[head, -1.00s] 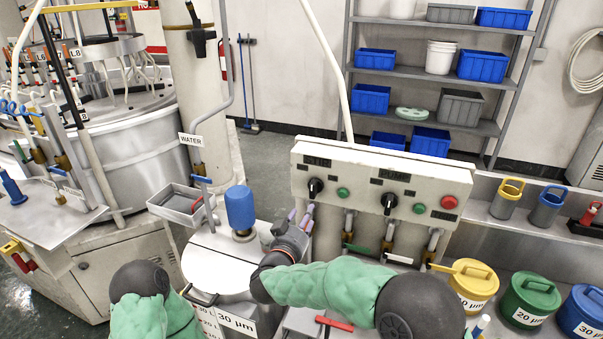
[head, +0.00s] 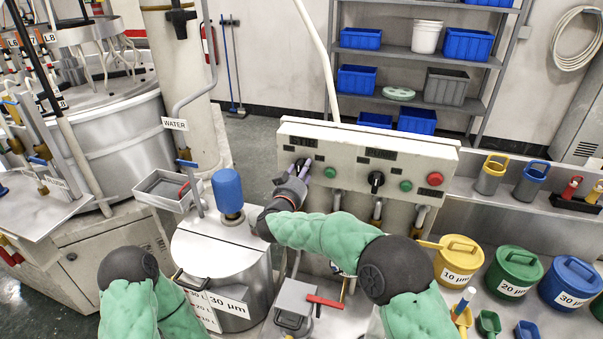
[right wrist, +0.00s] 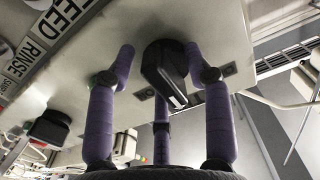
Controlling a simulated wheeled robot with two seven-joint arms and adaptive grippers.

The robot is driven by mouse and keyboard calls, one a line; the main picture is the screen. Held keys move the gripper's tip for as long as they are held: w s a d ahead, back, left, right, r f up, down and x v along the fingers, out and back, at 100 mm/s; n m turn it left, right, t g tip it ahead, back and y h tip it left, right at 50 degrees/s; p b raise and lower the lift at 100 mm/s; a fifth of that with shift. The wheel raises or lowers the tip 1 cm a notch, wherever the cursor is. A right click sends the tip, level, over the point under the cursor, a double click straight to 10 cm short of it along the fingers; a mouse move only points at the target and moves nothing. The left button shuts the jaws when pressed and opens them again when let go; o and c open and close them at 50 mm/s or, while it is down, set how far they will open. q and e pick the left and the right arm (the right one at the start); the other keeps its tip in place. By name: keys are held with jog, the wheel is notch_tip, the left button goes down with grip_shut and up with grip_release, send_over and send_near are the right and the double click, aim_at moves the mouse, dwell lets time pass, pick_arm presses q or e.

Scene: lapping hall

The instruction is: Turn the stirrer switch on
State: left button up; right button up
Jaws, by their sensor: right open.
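The pale control panel (head: 420,158) carries two black rotary switches; their small labels are not readable in the head view. My right gripper (head: 303,169) is at the left black switch, mostly hiding it there. In the right wrist view this switch (right wrist: 165,72) sits between the purple fingers of my open right gripper (right wrist: 158,52), with a finger on either side; I cannot tell whether they touch it. Its pointer body is tilted in that view. The right black switch (head: 376,179) is clear of the gripper. My left gripper is out of view; only its arm shows at lower left.
Green buttons (head: 330,172) (head: 405,186) and a red button (head: 435,178) share the panel. A steel drum with a blue-capped top (head: 227,188) stands left of my right forearm. Yellow (head: 458,257), green (head: 513,266) and blue (head: 571,280) lidded pots stand at right.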

jog(key=shift+c, duration=0.3)
grip_shut()
jog(key=m+b, duration=0.2)
jog(key=m, duration=0.2)
jog(key=shift+f, duration=0.2)
jog(key=m+b, duration=0.2)
jog(key=shift+a+m, duration=0.1)
jog(key=shift+m, duration=0.3)
jog(key=m+b, duration=0.3)
jog(key=m, duration=0.1)
jog(key=shift+w+a+m, duration=0.1)
jog(key=shift+a+m, duration=0.05)
jog(key=shift+m, duration=0.55)
